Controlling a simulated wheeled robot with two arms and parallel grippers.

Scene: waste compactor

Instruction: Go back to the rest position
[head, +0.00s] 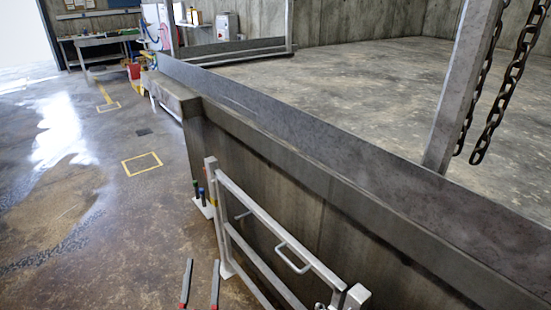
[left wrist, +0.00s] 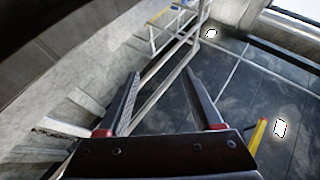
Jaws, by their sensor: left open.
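My left gripper (head: 201,282) shows at the bottom of the head view, its two grey fingers with red bases apart and nothing between them. It also shows in the left wrist view (left wrist: 160,98), open and empty. In the head view it is over the concrete floor, left of a metal gate (head: 265,245) and apart from it in the picture. My right gripper is not in view.
A concrete wall with a metal top edge (head: 330,170) runs across from the upper left to the lower right. A chain (head: 505,85) and a steel post (head: 462,85) stand at right. A workbench (head: 100,42) is far back. Open floor (head: 110,225) lies at left.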

